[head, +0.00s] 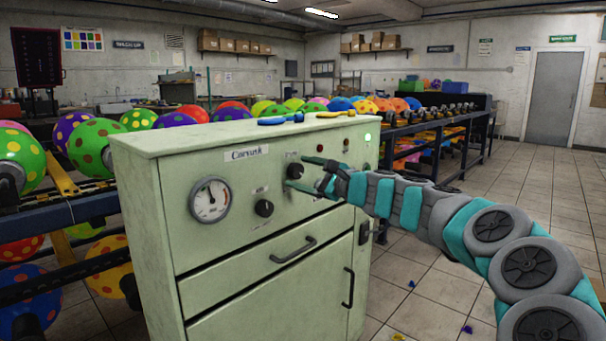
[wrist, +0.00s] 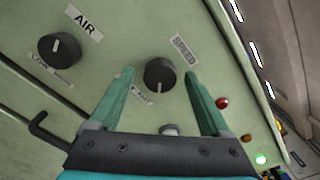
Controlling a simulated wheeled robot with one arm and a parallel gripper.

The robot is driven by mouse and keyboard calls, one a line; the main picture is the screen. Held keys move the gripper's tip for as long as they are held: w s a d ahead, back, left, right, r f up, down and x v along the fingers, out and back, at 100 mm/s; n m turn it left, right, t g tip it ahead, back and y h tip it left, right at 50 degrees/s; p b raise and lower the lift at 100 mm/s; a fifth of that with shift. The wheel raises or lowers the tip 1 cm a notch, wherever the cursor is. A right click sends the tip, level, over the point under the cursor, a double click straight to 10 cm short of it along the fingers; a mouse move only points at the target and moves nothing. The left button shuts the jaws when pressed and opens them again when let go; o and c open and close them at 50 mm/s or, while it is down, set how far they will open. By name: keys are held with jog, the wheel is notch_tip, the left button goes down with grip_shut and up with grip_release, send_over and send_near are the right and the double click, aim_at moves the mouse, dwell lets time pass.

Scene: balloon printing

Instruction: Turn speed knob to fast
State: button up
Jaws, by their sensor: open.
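The black round speed knob (wrist: 160,75) is on the pale green cabinet face below a "SPEED" label (wrist: 184,49) in the wrist view. A pale mark shows on its lower half, in the picture. A small scale label (wrist: 140,91) beneath it is partly hidden by a finger; its wording is hard to read. My gripper (wrist: 159,74) is open, its teal fingertips on either side of the knob with gaps between. In the head view the speed knob (head: 293,170) shows between the fingertips of my gripper (head: 298,173).
The air knob (wrist: 59,49) sits to the left of the speed knob in the wrist view. A red button (wrist: 222,102) and green lamp (wrist: 260,159) are to the right. The head view shows a gauge (head: 209,199), drawer handle (head: 294,250) and balloon racks behind.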

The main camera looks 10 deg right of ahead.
jog(key=v, duration=0.7)
jog(key=shift+s+d+b, duration=0.2)
jog(key=shift+s+b, duration=0.1)
jog(key=shift+b, duration=0.15)
jog(key=shift+a, duration=0.1)
